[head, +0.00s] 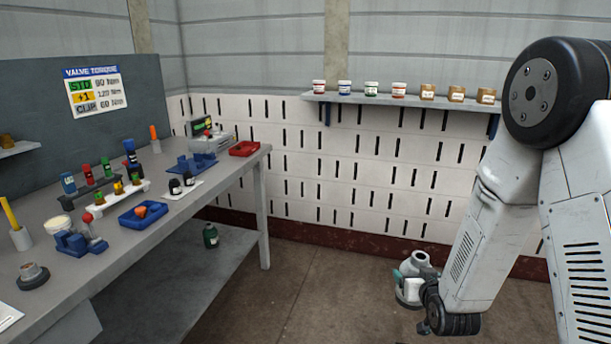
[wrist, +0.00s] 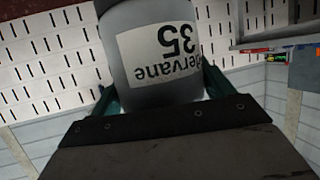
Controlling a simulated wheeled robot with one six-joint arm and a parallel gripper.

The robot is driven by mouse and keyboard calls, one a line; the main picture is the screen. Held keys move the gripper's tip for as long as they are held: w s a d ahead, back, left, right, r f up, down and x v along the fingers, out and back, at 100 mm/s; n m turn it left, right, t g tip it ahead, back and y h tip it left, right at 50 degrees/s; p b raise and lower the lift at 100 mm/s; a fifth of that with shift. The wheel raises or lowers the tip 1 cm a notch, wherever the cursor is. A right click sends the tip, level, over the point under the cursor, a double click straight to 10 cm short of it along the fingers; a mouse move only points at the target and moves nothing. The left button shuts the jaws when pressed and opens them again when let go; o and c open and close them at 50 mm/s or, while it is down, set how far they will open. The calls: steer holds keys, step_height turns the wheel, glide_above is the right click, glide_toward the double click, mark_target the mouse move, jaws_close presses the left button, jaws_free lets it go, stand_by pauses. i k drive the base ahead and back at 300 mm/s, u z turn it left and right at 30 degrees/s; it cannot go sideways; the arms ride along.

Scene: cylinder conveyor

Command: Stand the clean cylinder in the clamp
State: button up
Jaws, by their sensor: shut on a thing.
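A grey cylinder (wrist: 120,70) with a white label fills the middle of the wrist view. Its label reads upside down, with "35" and part of a word. My gripper (wrist: 161,84) is shut on it, one teal finger on each side. The cylinder's far end is cut off by the picture edge. Two blue clamp-like fixtures stand on the bench, one at the front (head: 70,243) and one farther back (head: 195,162). I cannot tell which is the clamp.
The grey bench (head: 165,225) runs along the left. It carries a rack (head: 120,198) of small bottles, a blue tray (head: 143,214), a red tray (head: 244,149) and other items. A wall shelf (head: 410,100) holds several jars. The floor (head: 330,290) between bench and arm is clear.

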mark_target(191, 166)
steer(key=z, duration=0.65)
steer(key=i, duration=2.6)
steer(key=u, duration=1.25)
steer(key=i, duration=0.8)
steer(key=u, duration=0.7)
